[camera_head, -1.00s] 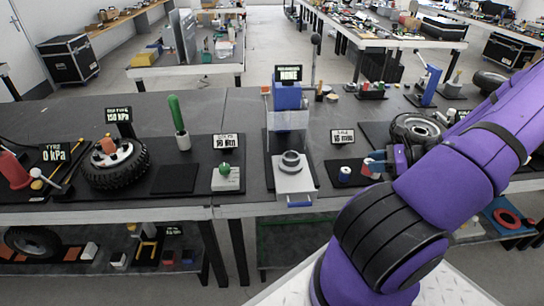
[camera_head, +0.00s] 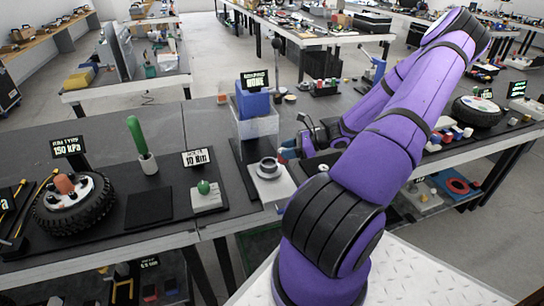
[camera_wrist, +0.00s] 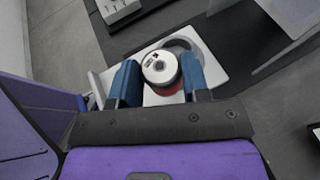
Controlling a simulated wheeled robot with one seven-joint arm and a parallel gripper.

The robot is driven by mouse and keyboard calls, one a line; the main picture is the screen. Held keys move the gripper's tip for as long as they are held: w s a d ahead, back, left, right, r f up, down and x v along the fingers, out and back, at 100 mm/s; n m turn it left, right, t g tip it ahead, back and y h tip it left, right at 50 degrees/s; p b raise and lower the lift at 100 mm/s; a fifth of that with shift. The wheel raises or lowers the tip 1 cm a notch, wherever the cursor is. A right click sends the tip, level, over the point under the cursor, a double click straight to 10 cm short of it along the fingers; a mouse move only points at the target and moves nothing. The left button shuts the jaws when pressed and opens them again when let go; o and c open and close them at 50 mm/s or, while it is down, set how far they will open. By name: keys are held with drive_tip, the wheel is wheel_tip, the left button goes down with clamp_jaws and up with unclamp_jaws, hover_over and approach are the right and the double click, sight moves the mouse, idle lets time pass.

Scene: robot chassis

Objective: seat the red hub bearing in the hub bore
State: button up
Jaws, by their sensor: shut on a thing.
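My gripper (camera_wrist: 157,84) has blue fingers closed on the red hub bearing (camera_wrist: 170,90). The bearing shows a pale round metal top with a dark centre and a strip of red below it. In the wrist view it overlaps the near side of the hub's grey ring (camera_wrist: 191,47), so I cannot tell its height above the bore. In the head view, the hub (camera_head: 268,163) stands on a light block in front of the blue press (camera_head: 252,101). My gripper (camera_head: 288,152) is just right of the hub there; the bearing is mostly hidden.
A clear guard (camera_head: 257,126) stands behind the hub. To the left are a block with a green knob (camera_head: 204,188), a green-handled tool (camera_head: 139,137) and a tyre (camera_head: 75,205). Another tyre (camera_head: 477,111) lies at the far right. Dark bench top is free between several stations.

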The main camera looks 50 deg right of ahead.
drive_tip(key=w, duration=0.1)
drive_tip(key=w+a, duration=0.1)
drive_tip(key=w, duration=0.3)
drive_tip(key=shift+w+a+f, duration=0.15)
drive_tip(key=shift+a+f, duration=0.15)
drive_tip(key=shift+a, duration=0.05)
drive_tip(key=shift+f, duration=1.7)
drive_tip(key=o, duration=0.9)
drive_tip(key=shift+o, duration=0.2)
drive_tip(key=shift+d, duration=0.1)
